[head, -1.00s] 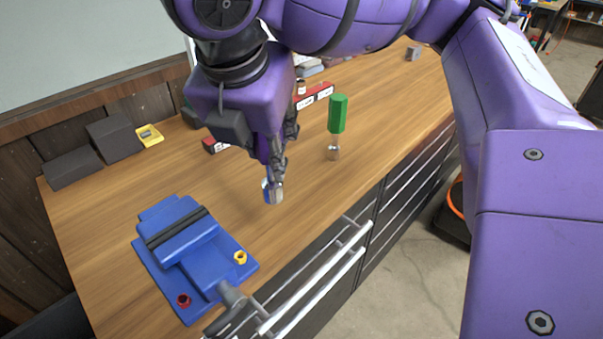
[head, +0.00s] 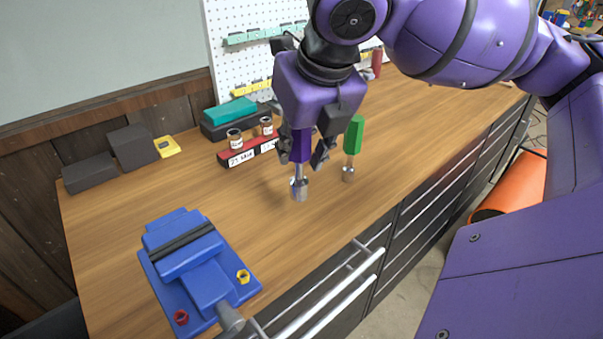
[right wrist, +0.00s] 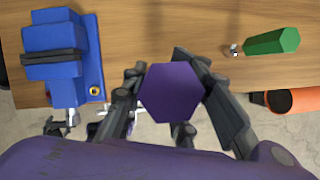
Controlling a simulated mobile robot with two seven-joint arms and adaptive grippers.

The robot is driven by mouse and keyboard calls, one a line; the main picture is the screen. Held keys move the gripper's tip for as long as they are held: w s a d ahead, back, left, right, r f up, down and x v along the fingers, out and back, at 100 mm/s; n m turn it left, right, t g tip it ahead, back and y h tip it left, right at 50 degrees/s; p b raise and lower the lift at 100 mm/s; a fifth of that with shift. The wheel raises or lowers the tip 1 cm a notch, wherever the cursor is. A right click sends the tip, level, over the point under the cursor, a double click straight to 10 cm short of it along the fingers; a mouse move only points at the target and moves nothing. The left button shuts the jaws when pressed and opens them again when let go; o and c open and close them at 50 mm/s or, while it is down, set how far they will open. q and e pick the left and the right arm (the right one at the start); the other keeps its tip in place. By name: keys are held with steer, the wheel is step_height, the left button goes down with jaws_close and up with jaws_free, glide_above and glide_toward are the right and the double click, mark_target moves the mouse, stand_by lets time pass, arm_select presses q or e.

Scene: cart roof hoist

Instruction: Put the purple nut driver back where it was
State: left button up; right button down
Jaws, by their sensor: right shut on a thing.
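My right gripper (head: 309,160) is shut on the purple nut driver (head: 301,146), holding it upright with its silver socket end down over the bench. I cannot tell whether the socket touches the wood. In the right wrist view the hexagonal top of the purple nut driver (right wrist: 170,92) sits between the fingers (right wrist: 172,95). A green nut driver (head: 353,136) stands upright just to the right, and also shows in the right wrist view (right wrist: 272,41). My left gripper is not in view.
A blue vise (head: 190,260) with a red nut (head: 180,317) and a yellow nut (head: 243,276) is at the front left. A red rack (head: 240,155) with small jars stands behind my gripper. Dark blocks (head: 130,146) lie at the back left. Bench (head: 255,215) between vise and driver is clear.

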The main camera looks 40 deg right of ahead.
steer(key=w+d+f+b, duration=0.1)
steer(key=w+d+f, duration=0.3)
steer(key=f, duration=0.5)
steer(key=shift+w+d+f, duration=0.15)
steer(key=shift+w+f, duration=0.1)
steer(key=shift+w, duration=0.2)
steer(key=shift+f, duration=0.15)
steer(key=c, duration=1.3)
jaws_free()
steer(key=shift+c, duration=0.2)
steer(key=p+v, duration=0.2)
steer(key=v, duration=1)
steer(key=shift+p, duration=0.4)
